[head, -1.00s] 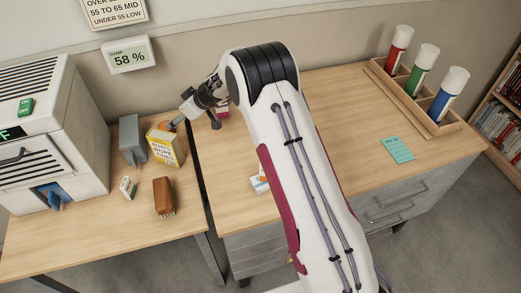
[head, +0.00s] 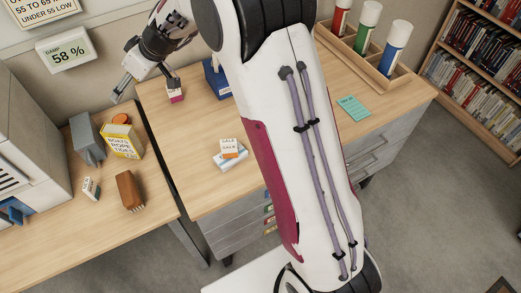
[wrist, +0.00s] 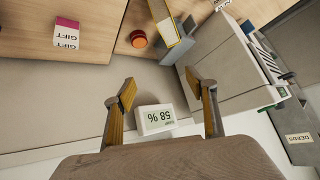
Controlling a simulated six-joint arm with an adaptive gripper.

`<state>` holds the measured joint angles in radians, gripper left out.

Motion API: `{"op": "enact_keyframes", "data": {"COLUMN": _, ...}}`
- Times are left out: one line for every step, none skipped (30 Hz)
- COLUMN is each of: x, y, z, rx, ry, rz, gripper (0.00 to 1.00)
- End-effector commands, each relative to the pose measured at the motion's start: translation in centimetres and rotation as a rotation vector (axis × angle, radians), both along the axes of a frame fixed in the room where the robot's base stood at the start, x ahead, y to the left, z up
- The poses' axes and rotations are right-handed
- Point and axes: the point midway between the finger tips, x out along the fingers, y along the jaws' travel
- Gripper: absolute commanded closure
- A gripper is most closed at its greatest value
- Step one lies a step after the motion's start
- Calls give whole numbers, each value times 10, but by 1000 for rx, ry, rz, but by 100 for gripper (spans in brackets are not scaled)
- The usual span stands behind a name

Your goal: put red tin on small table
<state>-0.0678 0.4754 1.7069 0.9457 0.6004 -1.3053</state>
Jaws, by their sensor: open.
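A round orange-red tin (head: 121,118), which I take as the red tin, stands on the smaller left table (head: 122,238), behind the yellow book and partly hidden by it. My gripper (head: 121,93) is above the back of the tables near the wall, apart from the tin. Its fingers (wrist: 165,85) are spread in the wrist view with nothing between them.
A yellow book (head: 122,140), a grey bookend-like object (head: 88,140), a brown brush (head: 130,190) and a small white box (head: 91,188) crowd the left table. A gift box (head: 176,92) and white boxes (head: 230,157) sit on the larger desk (head: 195,185). A narrow gap separates the tables.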

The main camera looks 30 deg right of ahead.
Motion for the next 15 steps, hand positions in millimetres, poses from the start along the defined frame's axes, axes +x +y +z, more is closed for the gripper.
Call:
{"op": "enact_keyframes", "data": {"x": -10, "y": -3, "z": 11, "rx": -1, "ry": 4, "rz": -7, "gripper": 44}}
{"op": "enact_keyframes", "data": {"x": -15, "y": -4, "z": 16, "rx": -2, "ry": 9, "rz": -11, "gripper": 44}}
{"op": "enact_keyframes", "data": {"x": -23, "y": -6, "z": 22, "rx": -3, "ry": 16, "rz": -18, "gripper": 44}}
{"op": "enact_keyframes", "data": {"x": -28, "y": -8, "z": 27, "rx": -3, "ry": 20, "rz": -24, "gripper": 44}}
{"op": "enact_keyframes", "data": {"x": -34, "y": -10, "z": 31, "rx": -5, "ry": 25, "rz": -28, "gripper": 44}}
{"op": "enact_keyframes", "data": {"x": -42, "y": -12, "z": 37, "rx": -6, "ry": 32, "rz": -35, "gripper": 44}}
{"op": "enact_keyframes", "data": {"x": -48, "y": -14, "z": 41, "rx": -7, "ry": 38, "rz": -41, "gripper": 44}}
{"op": "enact_keyframes", "data": {"x": -54, "y": -15, "z": 45, "rx": -9, "ry": 43, "rz": -46, "gripper": 44}}
{"op": "enact_keyframes", "data": {"x": -61, "y": -18, "z": 50, "rx": -11, "ry": 49, "rz": -54, "gripper": 44}}
{"op": "enact_keyframes", "data": {"x": -67, "y": -20, "z": 54, "rx": -13, "ry": 54, "rz": -61, "gripper": 44}}
{"op": "enact_keyframes", "data": {"x": -74, "y": -22, "z": 57, "rx": -15, "ry": 58, "rz": -66, "gripper": 44}}
{"op": "enact_keyframes", "data": {"x": -82, "y": -24, "z": 62, "rx": -17, "ry": 64, "rz": -74, "gripper": 44}}
{"op": "enact_keyframes", "data": {"x": -88, "y": -26, "z": 65, "rx": -19, "ry": 71, "rz": -82, "gripper": 44}}
{"op": "enact_keyframes", "data": {"x": -94, "y": -28, "z": 69, "rx": -22, "ry": 74, "rz": -88, "gripper": 44}}
{"op": "enact_keyframes", "data": {"x": -103, "y": -30, "z": 73, "rx": -24, "ry": 80, "rz": -97, "gripper": 44}}
